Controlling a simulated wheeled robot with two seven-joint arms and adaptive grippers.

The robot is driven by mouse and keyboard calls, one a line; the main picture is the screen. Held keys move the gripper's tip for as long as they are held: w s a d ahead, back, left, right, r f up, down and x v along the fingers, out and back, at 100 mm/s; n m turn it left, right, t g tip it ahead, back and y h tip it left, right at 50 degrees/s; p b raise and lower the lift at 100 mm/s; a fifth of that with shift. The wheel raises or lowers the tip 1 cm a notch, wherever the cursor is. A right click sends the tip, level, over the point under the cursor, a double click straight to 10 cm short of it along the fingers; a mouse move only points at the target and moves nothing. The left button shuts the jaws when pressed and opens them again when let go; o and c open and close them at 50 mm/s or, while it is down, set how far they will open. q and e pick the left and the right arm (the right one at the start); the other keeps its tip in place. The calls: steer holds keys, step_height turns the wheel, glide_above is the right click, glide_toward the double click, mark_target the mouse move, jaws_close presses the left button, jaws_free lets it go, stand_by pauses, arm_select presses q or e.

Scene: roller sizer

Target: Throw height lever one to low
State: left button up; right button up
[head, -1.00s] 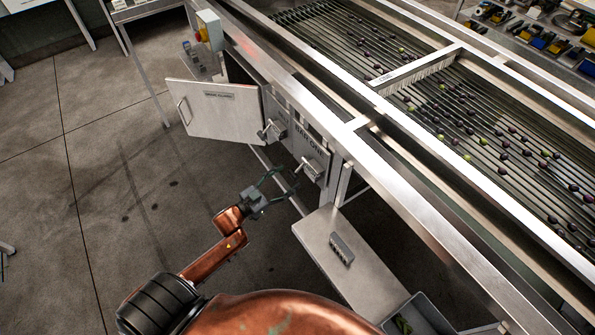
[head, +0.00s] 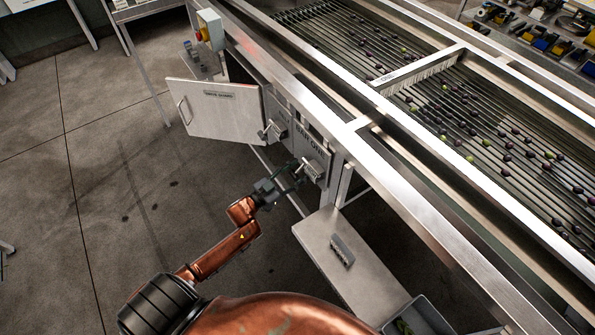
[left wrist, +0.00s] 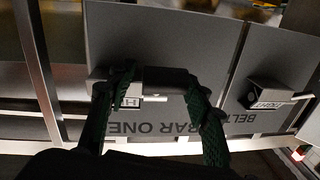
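The bar one panel (head: 309,143) is on the machine's side, with a metal lever block (head: 313,170) and a short handle on it. In the left wrist view the panel reads BAR ONE upside down, and the lever block (left wrist: 165,82) has a partly hidden label. My left gripper (head: 290,175) is open at this lever. In the wrist view its green fingers (left wrist: 160,80) stand on either side of the block and handle. I cannot tell whether they touch it. My right gripper is out of view.
A second lever (head: 271,130) is on the neighbouring panel, labelled BELT in the wrist view (left wrist: 268,95). An open cabinet door (head: 215,110) stands out to the left. A metal shelf (head: 350,265) with a small grey block (head: 342,250) lies below right. Rollers carry olives above.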

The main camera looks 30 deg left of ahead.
arm_select(q)
jaws_close()
stand_by(0.3)
